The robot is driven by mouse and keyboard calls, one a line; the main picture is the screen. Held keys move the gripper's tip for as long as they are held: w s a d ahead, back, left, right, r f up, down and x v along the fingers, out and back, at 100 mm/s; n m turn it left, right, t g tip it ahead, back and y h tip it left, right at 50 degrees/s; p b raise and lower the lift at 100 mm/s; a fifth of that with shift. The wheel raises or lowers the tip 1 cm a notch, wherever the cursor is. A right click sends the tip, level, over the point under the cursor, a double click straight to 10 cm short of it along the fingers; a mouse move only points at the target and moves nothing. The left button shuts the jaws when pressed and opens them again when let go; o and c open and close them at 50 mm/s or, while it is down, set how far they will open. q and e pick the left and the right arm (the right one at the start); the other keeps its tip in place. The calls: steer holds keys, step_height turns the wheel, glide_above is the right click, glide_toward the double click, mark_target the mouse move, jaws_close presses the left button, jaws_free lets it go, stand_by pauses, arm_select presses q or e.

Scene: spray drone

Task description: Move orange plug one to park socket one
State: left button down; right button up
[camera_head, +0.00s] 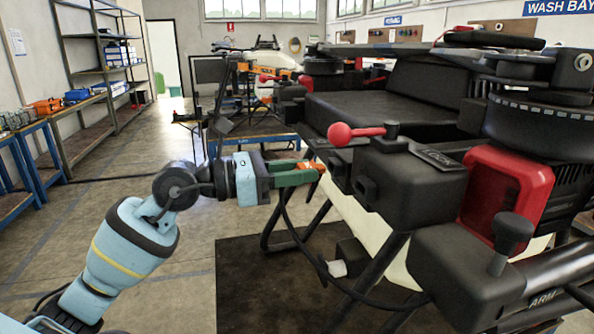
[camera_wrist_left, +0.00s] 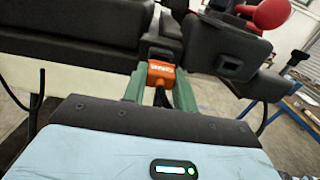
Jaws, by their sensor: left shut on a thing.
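My left gripper (camera_head: 308,174) has green fingers and is shut on an orange plug (camera_head: 312,165) at the near side of the large black drone (camera_head: 420,100). In the left wrist view the orange plug (camera_wrist_left: 165,76) sits between the two green fingertips (camera_wrist_left: 160,85), facing a black block (camera_wrist_left: 160,50) on the drone. I cannot tell whether the plug touches the block or sits in it. A black housing with a dark square opening (camera_head: 364,188) is just right of the plug; such an opening also shows in the wrist view (camera_wrist_left: 231,64). I cannot read which socket is park socket one.
A red ball lever (camera_head: 341,134) stands above the plug. A black cable (camera_head: 300,240) hangs below the gripper past the drone's legs. A dark mat (camera_head: 250,290) lies under the drone. Shelves (camera_head: 100,75) stand at far left; the floor between is free.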

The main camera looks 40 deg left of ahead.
arm_select(q)
steer(key=shift+w+d, duration=0.3)
steer(key=shift+w, duration=0.1)
arm_select(e)
steer(key=shift+w+a+r, duration=0.15)
steer(key=shift+w+r, duration=0.05)
steer(key=shift+r, duration=0.05)
arm_select(q)
steer(key=shift+w+d+p, duration=0.3)
steer(key=shift+w+d, duration=0.15)
steer(key=shift+w, duration=0.05)
arm_select(e)
steer(key=shift+w+r, duration=0.2)
steer(key=shift+r, duration=0.05)
arm_select(q)
steer(key=c, duration=1)
jaws_free()
steer(key=shift+c, duration=0.2)
steer(key=shift+s+a+f, duration=0.2)
steer(key=shift+s+a, duration=0.05)
steer(key=b+v, duration=0.2)
steer(key=v, duration=0.5)
steer(key=shift+r, duration=0.2)
arm_select(e)
steer(key=s+f, duration=0.2)
steer(key=f, duration=0.1)
steer(key=shift+s, duration=0.1)
